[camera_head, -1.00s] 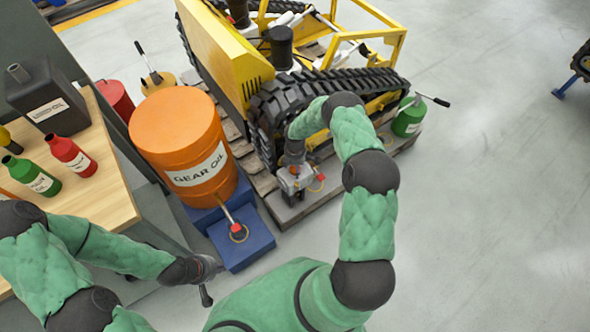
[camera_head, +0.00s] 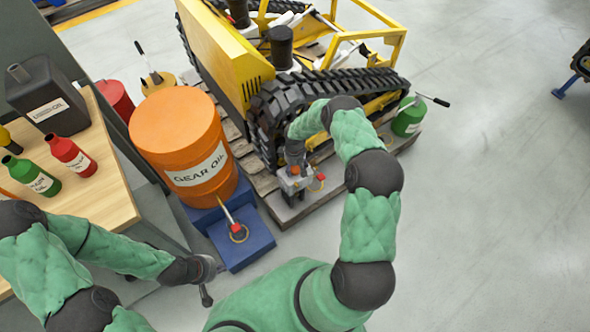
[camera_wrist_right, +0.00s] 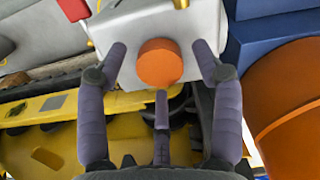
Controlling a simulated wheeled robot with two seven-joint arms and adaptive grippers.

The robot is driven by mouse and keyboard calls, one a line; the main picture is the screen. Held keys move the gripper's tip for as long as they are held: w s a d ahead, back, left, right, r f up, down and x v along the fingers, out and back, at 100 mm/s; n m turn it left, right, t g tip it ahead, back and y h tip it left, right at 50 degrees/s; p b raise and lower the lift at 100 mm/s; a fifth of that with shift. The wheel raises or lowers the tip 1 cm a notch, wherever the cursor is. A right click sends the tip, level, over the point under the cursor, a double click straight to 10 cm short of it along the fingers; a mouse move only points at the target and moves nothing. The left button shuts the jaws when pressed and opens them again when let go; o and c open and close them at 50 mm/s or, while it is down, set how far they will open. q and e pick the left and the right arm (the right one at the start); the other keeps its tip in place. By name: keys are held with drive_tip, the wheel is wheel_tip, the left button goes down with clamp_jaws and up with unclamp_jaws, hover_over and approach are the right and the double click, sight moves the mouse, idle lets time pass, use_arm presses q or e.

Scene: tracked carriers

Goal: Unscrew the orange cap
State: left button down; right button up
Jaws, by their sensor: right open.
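The orange cap (camera_wrist_right: 160,62) sits on a light grey housing (camera_wrist_right: 125,28) in the right wrist view. My right gripper (camera_wrist_right: 160,70) is open, with purple-grey fingers spread around the cap on its left, right and lower sides; I cannot tell whether any finger touches it.
An orange gear oil drum (camera_head: 180,130) stands on a blue base (camera_head: 245,258) left of the housing. The yellow tracked carrier (camera_head: 240,60) stands behind it. A wooden table (camera_head: 110,190) holds bottles and a black canister (camera_head: 45,100).

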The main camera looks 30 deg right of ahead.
drive_tip(key=m, duration=0.9)
drive_tip(key=shift+m, duration=0.4)
drive_tip(key=c, duration=1.1)
drive_tip(key=n, duration=0.9)
drive_tip(key=shift+s+n, duration=0.1)
drive_tip(key=shift+n, duration=0.3)
drive_tip(key=shift+n, duration=0.3)
